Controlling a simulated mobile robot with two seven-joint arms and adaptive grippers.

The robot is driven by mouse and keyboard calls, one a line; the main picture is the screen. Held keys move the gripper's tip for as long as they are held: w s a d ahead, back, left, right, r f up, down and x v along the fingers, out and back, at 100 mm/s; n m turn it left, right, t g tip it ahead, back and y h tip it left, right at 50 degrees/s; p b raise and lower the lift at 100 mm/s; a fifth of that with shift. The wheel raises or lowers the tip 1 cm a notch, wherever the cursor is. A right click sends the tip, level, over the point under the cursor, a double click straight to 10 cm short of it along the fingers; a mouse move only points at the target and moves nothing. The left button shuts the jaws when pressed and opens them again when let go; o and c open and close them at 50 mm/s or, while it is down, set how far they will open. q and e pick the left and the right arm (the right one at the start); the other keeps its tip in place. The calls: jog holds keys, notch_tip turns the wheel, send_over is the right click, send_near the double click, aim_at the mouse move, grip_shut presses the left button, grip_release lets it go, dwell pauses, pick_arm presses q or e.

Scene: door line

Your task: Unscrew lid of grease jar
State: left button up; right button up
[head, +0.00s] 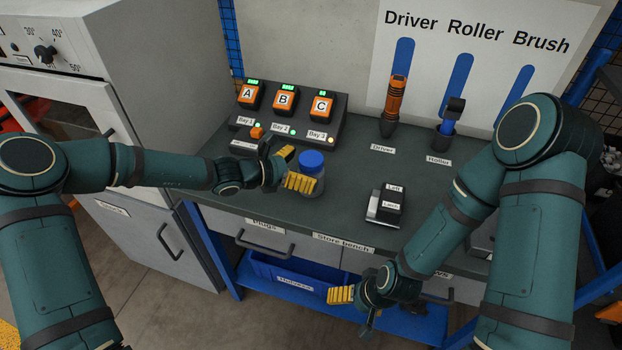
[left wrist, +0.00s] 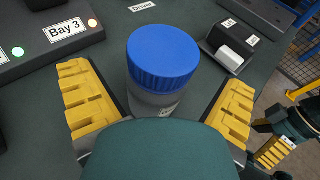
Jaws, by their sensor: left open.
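The grease jar (head: 312,175) stands upright on the grey-green bench, a clear-looking body with a blue lid (head: 312,159) on top. In the left wrist view the blue ribbed lid (left wrist: 163,55) sits on the jar (left wrist: 150,101). My left gripper (head: 293,168) is open, with a yellow-padded finger on either side of the jar; it also shows in the left wrist view (left wrist: 157,112). Gaps show between the fingers and the jar. My right gripper (head: 352,303) hangs low in front of the bench, away from the jar; its opening is hard to make out.
The charger bays (head: 285,112) with blocks A, B and C stand behind the jar. A driver (head: 394,100) and a roller (head: 449,118) stand at the back right. A small black-and-white box (head: 385,205) sits right of the jar. A blue bin (head: 291,272) is below the bench.

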pick_arm(q)
jog(key=shift+x, duration=1.1)
jog(key=shift+a, duration=0.1)
jog(key=c, duration=1.3)
notch_tip(320, 180, up, 10)
jog(key=p, duration=0.2)
jog(key=shift+p, duration=0.35)
jog(key=o, duration=0.5)
jog(key=c, duration=0.5)
